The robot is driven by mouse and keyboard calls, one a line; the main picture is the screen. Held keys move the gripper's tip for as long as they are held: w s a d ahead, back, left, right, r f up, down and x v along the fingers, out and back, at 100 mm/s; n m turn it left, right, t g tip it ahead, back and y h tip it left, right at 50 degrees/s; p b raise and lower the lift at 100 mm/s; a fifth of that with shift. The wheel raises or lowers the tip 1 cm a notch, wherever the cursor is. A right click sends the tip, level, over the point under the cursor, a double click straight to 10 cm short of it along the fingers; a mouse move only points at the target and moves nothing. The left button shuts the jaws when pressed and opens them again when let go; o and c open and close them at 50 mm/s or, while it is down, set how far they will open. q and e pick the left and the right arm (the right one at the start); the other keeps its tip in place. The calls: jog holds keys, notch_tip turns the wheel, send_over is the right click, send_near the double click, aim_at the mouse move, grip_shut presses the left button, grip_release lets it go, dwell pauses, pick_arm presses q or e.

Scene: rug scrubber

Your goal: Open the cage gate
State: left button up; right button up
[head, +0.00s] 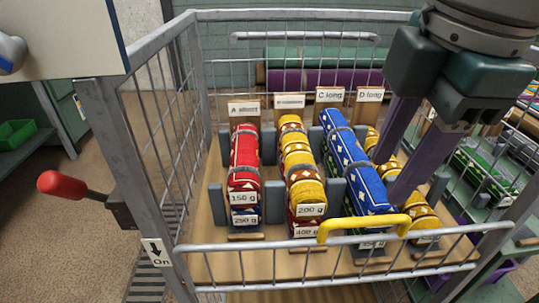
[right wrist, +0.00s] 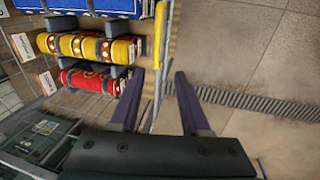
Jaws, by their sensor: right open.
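The wire cage has a front gate (head: 300,259) of grey metal bars, lying across the front, with a yellow handle (head: 363,227) on its top rail. My right gripper (head: 388,180) is open, its two purple fingers pointing down over the right part of the cage, above and behind the handle in the head view. In the right wrist view the yellow handle (right wrist: 160,45) lines up with the gap between the open fingers (right wrist: 159,75); whether it is between them or beyond them I cannot tell. Nothing is held. My left gripper does not show.
Rolled rugs in red (head: 243,160), yellow (head: 298,160) and blue (head: 350,165) lie in labelled racks inside the cage. A red-knobbed lever (head: 62,184) sticks out left, above an "On" label (head: 157,251). A white panel (head: 70,35) hangs at top left.

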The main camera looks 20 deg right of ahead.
aim_at(362, 220)
jog(key=b+x, duration=0.1)
jog(key=x, duration=0.2)
jog(key=b+x, duration=0.1)
jog(key=x, duration=0.3)
jog(key=d+b+x, duration=0.1)
jog(key=x, duration=0.2)
jog(key=shift+w+d+f, duration=0.1)
jog(key=shift+w+f, duration=0.15)
jog(key=shift+f, duration=0.1)
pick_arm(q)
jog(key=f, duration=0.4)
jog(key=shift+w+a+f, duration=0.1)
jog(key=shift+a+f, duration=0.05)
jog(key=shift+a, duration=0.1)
pick_arm(e)
jog(key=c, duration=0.7)
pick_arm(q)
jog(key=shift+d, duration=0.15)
pick_arm(e)
grip_shut()
